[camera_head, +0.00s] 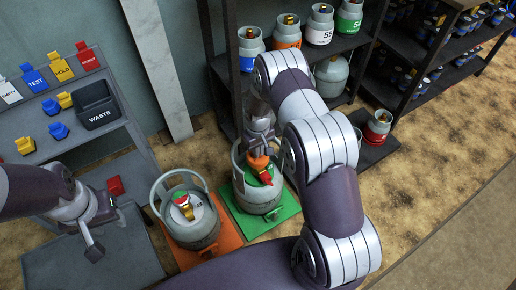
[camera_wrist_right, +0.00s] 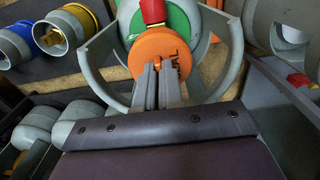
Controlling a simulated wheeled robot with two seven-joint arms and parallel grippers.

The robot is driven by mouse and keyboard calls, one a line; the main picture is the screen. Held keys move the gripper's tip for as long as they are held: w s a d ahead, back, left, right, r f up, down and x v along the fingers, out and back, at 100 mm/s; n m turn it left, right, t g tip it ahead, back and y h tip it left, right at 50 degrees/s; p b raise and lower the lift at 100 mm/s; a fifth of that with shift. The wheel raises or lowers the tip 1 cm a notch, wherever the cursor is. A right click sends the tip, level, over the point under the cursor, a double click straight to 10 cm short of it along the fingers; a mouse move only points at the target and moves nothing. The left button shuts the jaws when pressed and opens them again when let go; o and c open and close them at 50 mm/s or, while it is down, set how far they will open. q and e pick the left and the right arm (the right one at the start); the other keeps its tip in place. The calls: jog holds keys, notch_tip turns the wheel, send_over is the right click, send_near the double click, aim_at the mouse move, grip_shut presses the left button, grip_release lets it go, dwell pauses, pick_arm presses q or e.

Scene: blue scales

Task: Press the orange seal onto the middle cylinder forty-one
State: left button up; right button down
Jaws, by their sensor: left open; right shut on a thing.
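My right gripper (camera_head: 260,145) is shut on the orange seal (camera_head: 258,161), a round disc, close over the top of the grey cylinder (camera_head: 258,199) on the green mat. In the right wrist view my right gripper (camera_wrist_right: 165,75) pinches the orange seal (camera_wrist_right: 150,50) in front of the cylinder's green top (camera_wrist_right: 178,18) and red valve part (camera_wrist_right: 153,10). I cannot tell whether the seal touches the cylinder. No number is readable on it. My left gripper (camera_head: 105,225) is open and empty over the grey bench at left.
Another grey cylinder (camera_head: 190,225) with a brass valve stands on an orange mat (camera_head: 229,236) to the left. A rack with coloured clips and a black WASTE bin (camera_head: 98,103) are at left. Shelves hold more cylinders behind.

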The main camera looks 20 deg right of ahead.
jog(key=shift+f+b, duration=0.35)
jog(key=shift+f, duration=0.3)
jog(key=c, duration=1.2)
grip_release()
notch_tip(320, 180, up, 13)
jog(key=p, duration=0.5)
jog(key=shift+f, duration=0.1)
